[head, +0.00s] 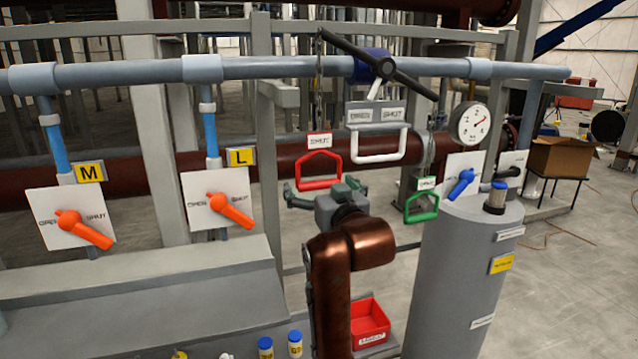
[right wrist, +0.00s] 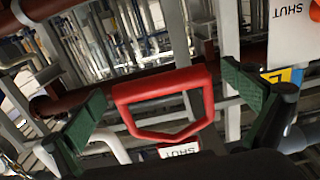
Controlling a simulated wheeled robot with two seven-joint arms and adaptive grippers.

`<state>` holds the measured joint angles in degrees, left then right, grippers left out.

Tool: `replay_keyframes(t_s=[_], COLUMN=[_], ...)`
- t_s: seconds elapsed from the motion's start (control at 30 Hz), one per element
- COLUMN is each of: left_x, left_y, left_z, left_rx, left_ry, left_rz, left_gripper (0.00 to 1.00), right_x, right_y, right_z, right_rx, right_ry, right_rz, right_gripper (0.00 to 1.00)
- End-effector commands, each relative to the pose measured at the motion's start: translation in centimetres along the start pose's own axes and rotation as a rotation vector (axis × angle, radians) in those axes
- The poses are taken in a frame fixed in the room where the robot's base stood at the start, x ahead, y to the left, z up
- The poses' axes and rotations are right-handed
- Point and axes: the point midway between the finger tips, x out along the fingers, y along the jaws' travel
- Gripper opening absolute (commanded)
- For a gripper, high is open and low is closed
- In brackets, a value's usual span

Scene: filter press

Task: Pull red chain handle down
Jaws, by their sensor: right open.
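The red chain handle (head: 337,172) is a loop with a SHUT label above it. It hangs on a chain from the left end of a dark lever (head: 350,51) on the overhead pipe. My right gripper (head: 322,190) is just below and in front of it, with green fingers spread wide. In the right wrist view the red handle (right wrist: 197,75) lies between the two open fingers of the right gripper (right wrist: 168,98), with gaps on both sides and no visible contact. My left gripper is out of view.
A white handle (head: 380,158) hangs right of the red one, and a green handle (head: 421,218) hangs lower right. A grey tank (head: 455,280) stands at the right. Orange valve levers (head: 230,210) are at the left.

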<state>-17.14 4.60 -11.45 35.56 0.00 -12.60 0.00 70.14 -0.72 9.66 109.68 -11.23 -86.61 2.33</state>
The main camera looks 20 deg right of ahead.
Motion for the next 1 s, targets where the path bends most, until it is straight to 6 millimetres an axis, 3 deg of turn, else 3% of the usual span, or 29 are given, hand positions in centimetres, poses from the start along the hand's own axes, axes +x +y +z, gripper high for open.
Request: replay_keyframes(t_s=[0.07,0.83,1.0], left_x=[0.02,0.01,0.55], left_y=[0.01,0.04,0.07], left_z=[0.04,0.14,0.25], left_rx=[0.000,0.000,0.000], left_ry=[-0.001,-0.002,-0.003], left_rz=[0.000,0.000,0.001], left_gripper=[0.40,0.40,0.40], right_x=[-0.01,-0.03,-0.01], right_y=[0.00,-0.02,0.00], right_z=[0.02,-0.05,0.78], right_rx=[0.000,0.000,-0.001], right_ry=[0.000,0.001,0.000], right_rz=[0.000,-0.001,0.000], right_gripper=[0.99,0.46,0.45])
